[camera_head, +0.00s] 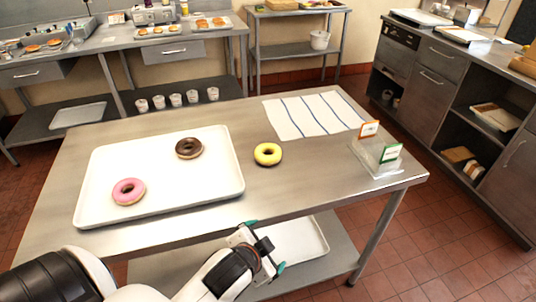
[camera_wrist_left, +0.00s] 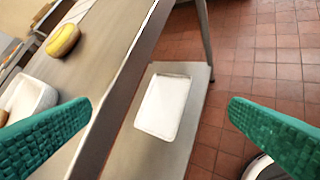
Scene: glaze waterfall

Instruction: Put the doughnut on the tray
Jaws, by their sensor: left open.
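A yellow doughnut (camera_head: 268,154) lies on the bare steel table, right of the white tray (camera_head: 215,193). The doughnut also shows in the left wrist view (camera_wrist_left: 63,40), near the top left. On the tray lie a pink doughnut (camera_head: 128,191) and a chocolate doughnut (camera_head: 189,148), apart from each other. My left gripper (camera_head: 262,245) is in front of the table's near edge, apart from the doughnuts. Its green fingers stand wide apart with nothing between them in the left wrist view (camera_wrist_left: 160,120). My right gripper is in neither view.
A striped cloth (camera_head: 314,114) lies behind the yellow doughnut. A clear stand with small cards (camera_head: 378,155) is at the table's right end. Another white tray (camera_head: 296,240) is on the lower shelf. The table around the yellow doughnut is clear.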

